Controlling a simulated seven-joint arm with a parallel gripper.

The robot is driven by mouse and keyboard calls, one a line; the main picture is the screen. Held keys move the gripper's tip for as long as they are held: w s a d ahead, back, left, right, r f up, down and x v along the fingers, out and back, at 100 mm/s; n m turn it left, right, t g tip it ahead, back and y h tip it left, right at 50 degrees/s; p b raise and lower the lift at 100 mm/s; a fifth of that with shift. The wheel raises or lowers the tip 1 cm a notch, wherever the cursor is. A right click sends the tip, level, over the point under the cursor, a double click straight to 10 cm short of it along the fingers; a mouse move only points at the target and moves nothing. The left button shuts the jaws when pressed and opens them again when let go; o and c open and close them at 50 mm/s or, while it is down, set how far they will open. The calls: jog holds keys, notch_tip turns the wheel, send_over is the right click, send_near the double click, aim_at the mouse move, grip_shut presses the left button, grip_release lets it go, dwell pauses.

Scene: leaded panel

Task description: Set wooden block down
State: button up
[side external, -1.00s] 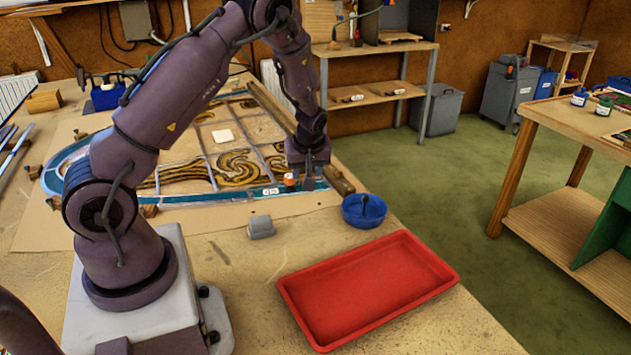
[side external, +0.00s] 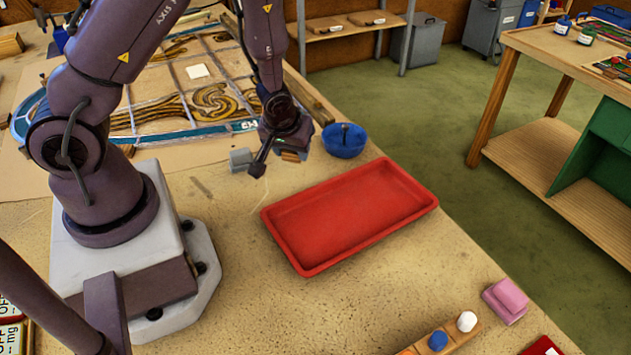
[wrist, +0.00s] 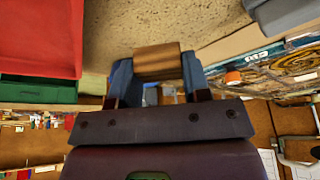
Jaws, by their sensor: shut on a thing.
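My gripper (side external: 290,152) is shut on a small brown wooden block. The block (wrist: 157,62) shows clearly between the two fingertips in the wrist view. In the side view it is small and partly hidden by the gripper. The gripper is over the bench, behind the red tray and left of the blue bowl. I cannot tell how high the block is above the bench. The leaded panel (side external: 186,118), with amber swirls and a blue border, lies farther back.
The empty red tray (side external: 350,210) lies on the bench, and the blue bowl (side external: 344,146) stands behind it. A grey block (side external: 241,160) is left of my gripper. A pink block (side external: 506,300) lies at the front right. Bare bench lies left of the tray.

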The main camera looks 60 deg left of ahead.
aim_at(294, 179)
jog(key=shift+f, duration=2.8)
jog(key=shift+f, duration=0.15)
jog(key=o, duration=0.9)
